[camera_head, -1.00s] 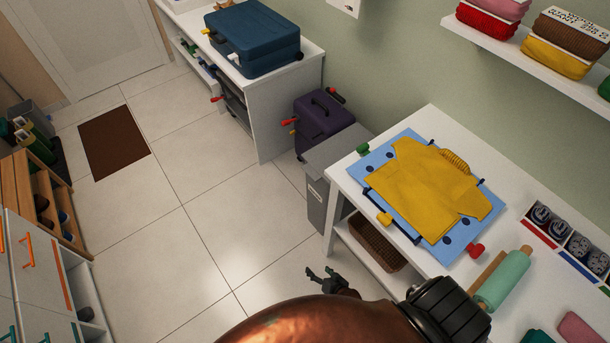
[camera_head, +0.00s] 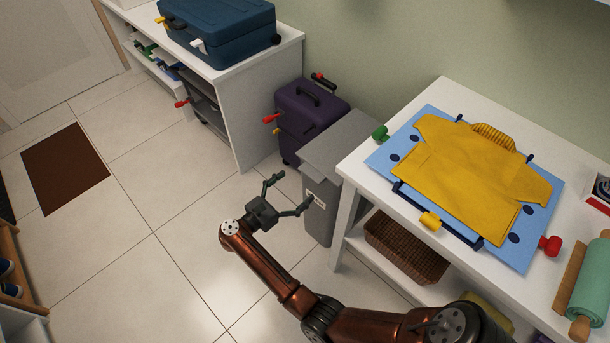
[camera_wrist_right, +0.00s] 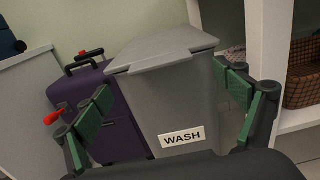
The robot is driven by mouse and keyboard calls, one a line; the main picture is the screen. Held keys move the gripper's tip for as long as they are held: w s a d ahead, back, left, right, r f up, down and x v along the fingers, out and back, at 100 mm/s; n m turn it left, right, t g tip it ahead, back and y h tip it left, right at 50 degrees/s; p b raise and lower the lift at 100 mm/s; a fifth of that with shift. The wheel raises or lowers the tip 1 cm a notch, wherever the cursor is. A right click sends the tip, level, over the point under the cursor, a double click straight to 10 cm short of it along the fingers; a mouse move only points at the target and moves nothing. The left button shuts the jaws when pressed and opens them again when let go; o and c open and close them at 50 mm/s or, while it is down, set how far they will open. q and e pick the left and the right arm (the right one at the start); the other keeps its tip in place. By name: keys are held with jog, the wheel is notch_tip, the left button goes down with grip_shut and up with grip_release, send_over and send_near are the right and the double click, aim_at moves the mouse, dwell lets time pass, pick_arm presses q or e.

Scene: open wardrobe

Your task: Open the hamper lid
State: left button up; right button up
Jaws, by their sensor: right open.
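The grey hamper (camera_head: 321,205) stands on the floor between the purple suitcase and the white table. Its flat grey lid (camera_head: 338,141) is closed. In the right wrist view the hamper (camera_wrist_right: 177,103) fills the middle, with a "WASH" label on its front and the lid (camera_wrist_right: 165,50) lying flat on top. My right gripper (camera_head: 287,192) is open and empty, in front of the hamper's label side and apart from it. Its two green-padded fingers (camera_wrist_right: 168,95) frame the hamper in the wrist view. My left gripper is not in view.
A purple suitcase (camera_head: 309,117) stands left of the hamper. The white table (camera_head: 350,168) is close on its right, with a yellow shirt (camera_head: 470,175) on a blue board and a wicker basket (camera_head: 405,247) below.

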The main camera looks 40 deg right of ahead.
aim_at(310, 174)
jog(key=d, duration=0.7)
jog(key=shift+w+d+b, duration=0.1)
jog(key=shift+w+b, duration=0.2)
jog(key=shift+b, duration=0.1)
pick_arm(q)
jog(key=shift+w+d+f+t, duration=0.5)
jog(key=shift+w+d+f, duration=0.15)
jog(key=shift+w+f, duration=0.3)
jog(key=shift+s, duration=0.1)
pick_arm(e)
jog(key=shift+r, duration=0.1)
jog(key=c, duration=1.7)
jog(key=shift+r, duration=0.1)
